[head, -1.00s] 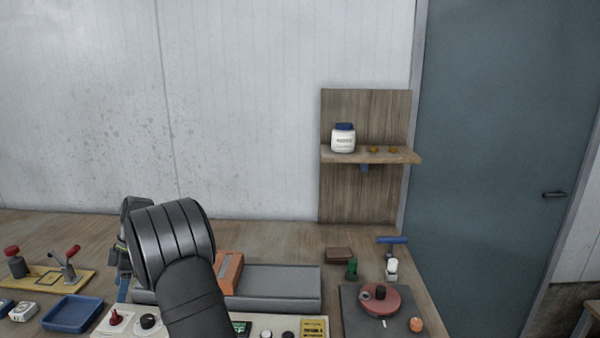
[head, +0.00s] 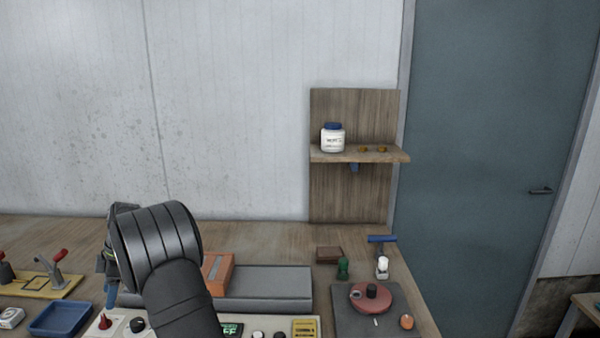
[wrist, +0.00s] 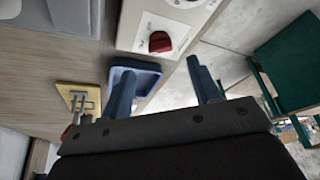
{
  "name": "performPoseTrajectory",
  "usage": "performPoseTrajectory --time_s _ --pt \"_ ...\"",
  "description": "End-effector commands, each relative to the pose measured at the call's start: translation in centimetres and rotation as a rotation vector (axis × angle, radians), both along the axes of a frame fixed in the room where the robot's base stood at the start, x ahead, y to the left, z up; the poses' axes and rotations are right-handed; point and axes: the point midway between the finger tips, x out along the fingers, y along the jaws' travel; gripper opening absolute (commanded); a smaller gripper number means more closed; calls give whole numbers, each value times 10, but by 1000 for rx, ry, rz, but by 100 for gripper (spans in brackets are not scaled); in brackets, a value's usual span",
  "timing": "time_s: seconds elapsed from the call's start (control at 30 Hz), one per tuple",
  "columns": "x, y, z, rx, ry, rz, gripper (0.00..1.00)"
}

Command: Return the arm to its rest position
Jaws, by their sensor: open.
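My gripper shows in the wrist view with its two blue fingers (wrist: 162,88) spread apart and nothing between them. It hangs above the workbench (wrist: 50,85) near its edge. A blue tray (wrist: 148,75) lies behind the left finger, and a control panel with a red knob (wrist: 160,42) is at the top. In the head view my dark arm rises in front of the bench at lower left. It hides most of the gripper and part of the control panel (head: 272,326).
The blue tray (head: 60,318) and a yellow plate with a lever (head: 42,284) are at left. A grey bar (head: 265,287) and an orange block (head: 217,272) lie behind the panel. A red disc (head: 371,297) sits at right. A shelf (head: 358,154) holds a white jar (head: 333,138).

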Motion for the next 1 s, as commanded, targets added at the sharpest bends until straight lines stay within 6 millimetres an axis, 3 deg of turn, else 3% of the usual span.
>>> performPoseTrajectory --time_s 0.33,1.0 --pt "-17 22 -67 -2 4 2 56" --pt "-23 20 -64 0 0 -565 56"
